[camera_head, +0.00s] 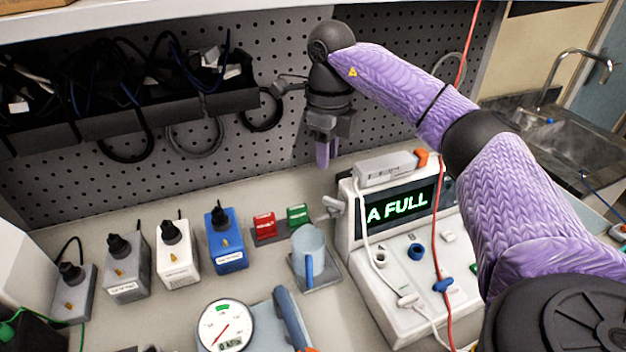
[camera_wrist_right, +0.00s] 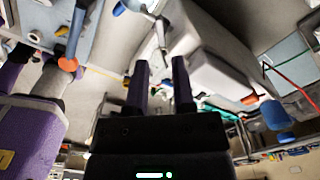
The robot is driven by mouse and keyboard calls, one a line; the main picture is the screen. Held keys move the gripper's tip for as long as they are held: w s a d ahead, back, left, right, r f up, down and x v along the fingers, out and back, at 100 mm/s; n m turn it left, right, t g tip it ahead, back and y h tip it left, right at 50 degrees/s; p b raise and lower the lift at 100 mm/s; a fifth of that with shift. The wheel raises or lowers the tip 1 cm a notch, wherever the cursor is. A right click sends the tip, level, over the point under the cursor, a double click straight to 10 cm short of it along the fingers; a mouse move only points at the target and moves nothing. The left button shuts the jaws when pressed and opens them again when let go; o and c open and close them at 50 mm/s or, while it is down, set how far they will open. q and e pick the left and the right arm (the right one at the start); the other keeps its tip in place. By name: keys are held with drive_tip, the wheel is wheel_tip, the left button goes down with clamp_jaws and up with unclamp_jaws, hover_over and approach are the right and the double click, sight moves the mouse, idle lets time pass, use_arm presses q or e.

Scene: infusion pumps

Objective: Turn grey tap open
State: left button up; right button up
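The grey tap (camera_head: 333,206) sticks out from the left side of the white machine (camera_head: 405,260) with the "A FULL" display, above a light blue mug (camera_head: 309,250). My right gripper (camera_head: 324,155) hangs fingers-down behind and above the tap, apart from it, in front of the pegboard. In the right wrist view its two dark fingers (camera_wrist_right: 160,85) stand apart with nothing held between them. A grey tap-like part (camera_wrist_right: 160,32) shows beyond the fingertips there, beside the white machine body. The left gripper is not in the head view.
Several small boxes with black knobs, such as a blue one (camera_head: 226,240), line the counter at left. Red and green blocks (camera_head: 264,225) stand near the mug. A round gauge (camera_head: 226,325) is in front. White and red tubes hang over the machine. A cable tray (camera_head: 140,115) hangs behind.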

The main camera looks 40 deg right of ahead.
sight(327, 198)
drive_tip(key=f+b, duration=0.1)
drive_tip(key=f, duration=0.8)
drive_tip(key=shift+s+f, duration=0.2)
drive_tip(key=shift+c, duration=0.3)
clamp_jaws()
